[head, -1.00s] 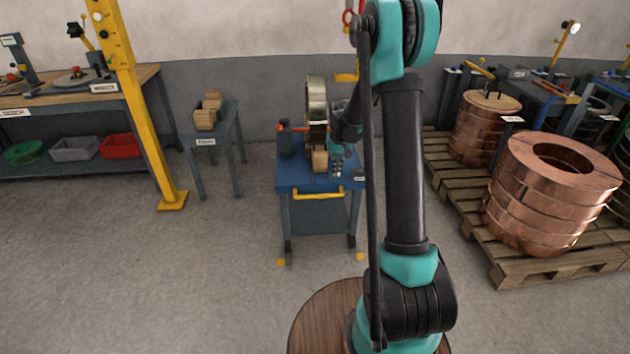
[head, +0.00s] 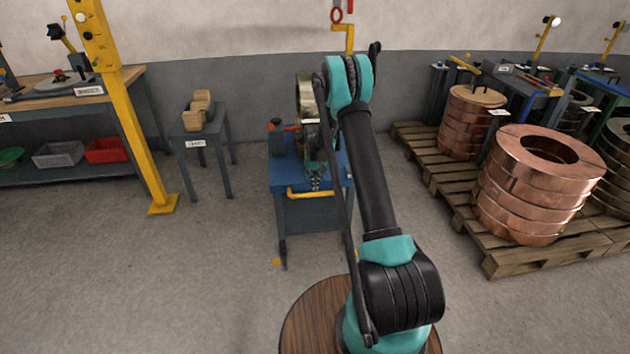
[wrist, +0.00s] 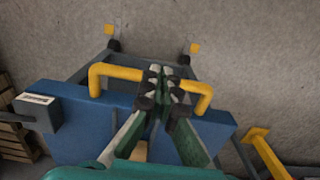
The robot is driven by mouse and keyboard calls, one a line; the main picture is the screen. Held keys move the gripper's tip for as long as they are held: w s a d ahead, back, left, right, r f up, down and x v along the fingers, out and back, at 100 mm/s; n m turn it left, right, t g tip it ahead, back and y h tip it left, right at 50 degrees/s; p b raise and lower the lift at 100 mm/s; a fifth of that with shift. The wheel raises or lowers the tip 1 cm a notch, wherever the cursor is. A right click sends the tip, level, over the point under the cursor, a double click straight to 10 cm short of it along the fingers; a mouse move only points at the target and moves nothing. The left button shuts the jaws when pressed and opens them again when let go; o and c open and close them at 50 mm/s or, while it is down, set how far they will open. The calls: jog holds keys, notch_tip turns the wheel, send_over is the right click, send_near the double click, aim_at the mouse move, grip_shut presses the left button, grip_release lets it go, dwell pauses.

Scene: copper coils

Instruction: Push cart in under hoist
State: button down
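The blue cart (head: 311,214) stands on the floor at the centre of the head view, with a yellow handle (head: 313,194) on its near side. A metal coil (head: 304,97) stands upright on it, partly hidden by my arm. My gripper (head: 316,184) is at the handle's middle; in the wrist view its fingertips (wrist: 166,80) are close together, overlapping the yellow handle bar (wrist: 119,72). The fingers look shut with nothing between them; contact with the bar is unclear.
A yellow post (head: 141,135) and a small table with wooden blocks (head: 198,110) stand left of the cart. Copper coils (head: 530,185) sit on pallets (head: 520,258) at right. A workbench (head: 80,95) is at far left. The floor between post and cart is clear.

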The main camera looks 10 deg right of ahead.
notch_tip(320, 180, down, 10)
jog(key=shift+f, duration=0.15)
dwell(0.4)
dwell(0.3)
